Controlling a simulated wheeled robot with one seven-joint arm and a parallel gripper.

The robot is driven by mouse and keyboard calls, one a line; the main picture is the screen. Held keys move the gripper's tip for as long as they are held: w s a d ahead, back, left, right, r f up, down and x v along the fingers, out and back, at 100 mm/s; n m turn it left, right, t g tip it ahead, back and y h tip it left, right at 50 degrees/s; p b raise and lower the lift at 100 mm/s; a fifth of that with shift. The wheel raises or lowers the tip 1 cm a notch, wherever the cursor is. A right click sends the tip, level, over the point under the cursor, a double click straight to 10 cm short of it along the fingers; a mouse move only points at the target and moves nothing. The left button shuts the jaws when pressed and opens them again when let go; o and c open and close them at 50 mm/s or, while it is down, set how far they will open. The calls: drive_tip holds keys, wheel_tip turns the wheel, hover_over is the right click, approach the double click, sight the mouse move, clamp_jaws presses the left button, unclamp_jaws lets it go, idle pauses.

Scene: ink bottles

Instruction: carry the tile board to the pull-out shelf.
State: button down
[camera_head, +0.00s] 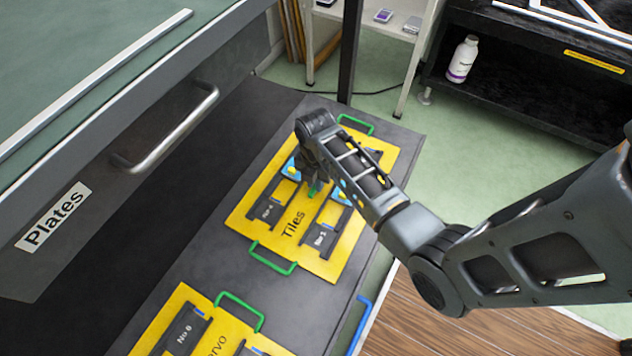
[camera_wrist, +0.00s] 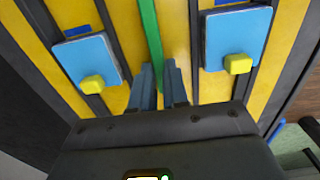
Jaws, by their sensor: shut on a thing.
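The tile board (camera_head: 262,217) is a yellow panel marked "Tiles", with dark rails, blue plates with yellow knobs and green handles at two ends. It lies flat over the dark pull-out shelf (camera_head: 300,302); I cannot tell whether it touches the shelf. My gripper (camera_head: 313,180) is above the board's middle, pointing down. In the wrist view, my gripper (camera_wrist: 157,72) is shut on the green bar (camera_wrist: 150,28) running along the board's middle. A blue plate (camera_wrist: 88,60) lies on the left and another blue plate (camera_wrist: 236,38) on the right. The arm hides part of the board.
A second yellow board (camera_head: 165,310), marked "Servo", lies on the same shelf nearer me. A drawer front marked "Plates" (camera_head: 120,200) with a metal handle (camera_head: 170,130) stands at left. A low black rack (camera_head: 530,100) with a white bottle (camera_head: 461,60) is at right rear.

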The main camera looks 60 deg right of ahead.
idle(0.3)
drive_tip(key=c, duration=1.1)
unclamp_jaws()
drive_tip(key=shift+f, duration=0.1)
